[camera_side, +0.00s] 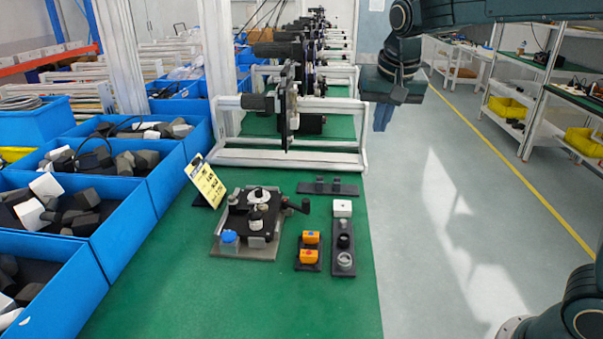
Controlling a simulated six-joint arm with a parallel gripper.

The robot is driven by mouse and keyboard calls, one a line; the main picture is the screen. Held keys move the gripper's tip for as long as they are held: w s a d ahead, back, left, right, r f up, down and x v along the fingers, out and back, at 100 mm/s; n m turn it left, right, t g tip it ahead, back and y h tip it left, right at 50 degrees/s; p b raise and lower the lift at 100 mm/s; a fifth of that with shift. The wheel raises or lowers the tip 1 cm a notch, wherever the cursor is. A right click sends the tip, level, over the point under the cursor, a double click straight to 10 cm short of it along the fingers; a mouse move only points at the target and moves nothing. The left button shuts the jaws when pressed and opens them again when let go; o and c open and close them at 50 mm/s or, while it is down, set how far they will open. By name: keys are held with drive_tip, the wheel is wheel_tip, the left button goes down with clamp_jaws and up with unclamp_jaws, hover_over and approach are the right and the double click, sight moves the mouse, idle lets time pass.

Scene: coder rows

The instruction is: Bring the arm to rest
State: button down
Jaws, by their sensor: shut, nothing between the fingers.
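My gripper (384,117) hangs at the upper middle right, pointing down, with its fingers together and nothing between them. It is above and beyond the right edge of the green table (330,305), apart from everything on it. My arm reaches in from the upper right. A black device on a grey plate (262,252) stands on the table. To its right are a dark holder with two orange parts (310,248) and a dark strip with a white block, a black piece and a pale ring (344,240).
Blue bins (130,212) of black, grey and white parts line the left. A yellow sign (206,181) leans by the device. A dark bracket (328,187) lies behind it. A white frame (290,160) stands at the back. The floor (440,230) on the right is clear.

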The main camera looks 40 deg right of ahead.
drive_tip(key=s+a+f+n+t+y, duration=0.1)
drive_tip(key=s+f+n, duration=0.1)
drive_tip(key=s, duration=1)
drive_tip(key=s+a+f+n+t+y, duration=0.1)
drive_tip(key=s+n, duration=0.4)
drive_tip(key=s, duration=0.7)
drive_tip(key=shift+a+f+n, duration=0.3)
drive_tip(key=shift+a+f, duration=0.1)
drive_tip(key=shift+a, duration=0.15)
